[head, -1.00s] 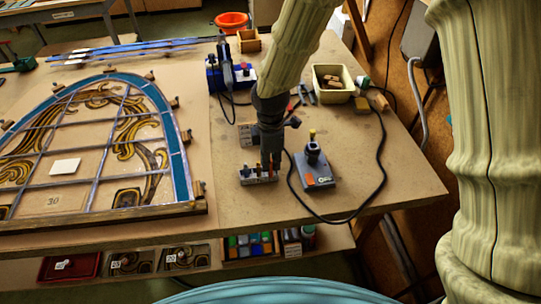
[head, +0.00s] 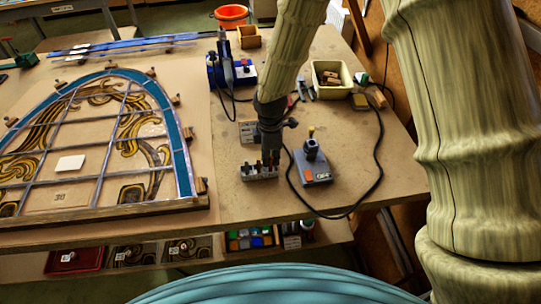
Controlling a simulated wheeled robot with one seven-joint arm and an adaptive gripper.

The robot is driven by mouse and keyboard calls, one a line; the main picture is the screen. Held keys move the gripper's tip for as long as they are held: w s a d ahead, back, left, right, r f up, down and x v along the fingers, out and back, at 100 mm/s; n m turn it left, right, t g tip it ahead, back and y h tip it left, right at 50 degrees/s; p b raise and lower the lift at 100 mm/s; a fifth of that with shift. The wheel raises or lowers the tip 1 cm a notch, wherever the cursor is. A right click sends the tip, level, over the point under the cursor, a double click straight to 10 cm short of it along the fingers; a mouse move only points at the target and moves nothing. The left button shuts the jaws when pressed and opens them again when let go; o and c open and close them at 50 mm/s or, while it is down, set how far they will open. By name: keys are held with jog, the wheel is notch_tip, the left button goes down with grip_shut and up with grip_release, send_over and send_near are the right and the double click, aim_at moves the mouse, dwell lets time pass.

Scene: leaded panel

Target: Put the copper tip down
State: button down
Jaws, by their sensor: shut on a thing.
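My gripper (head: 270,160) points down at the right part of a small grey tip rack (head: 247,177) on the bench. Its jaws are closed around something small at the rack. The copper tip itself is mostly hidden between the fingers and too small to make out clearly. Small dark and reddish upright pieces show in the rack to the left of the fingers. I cannot tell whether the held tip is seated in a slot or just above it.
A leaded arched panel (head: 188,150) lies left. A blue device (head: 216,76), a cream bin (head: 345,73) and small blocks are farther back. Bare bench (head: 235,205) lies in front of the rack.

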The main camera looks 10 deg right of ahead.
jog(key=shift+f, duration=0.2)
jog(key=c, duration=1.5)
grip_release()
jog(key=shift+r, duration=0.15)
jog(key=shift+r+b, duration=1.7)
jog(key=shift+r, duration=4.35)
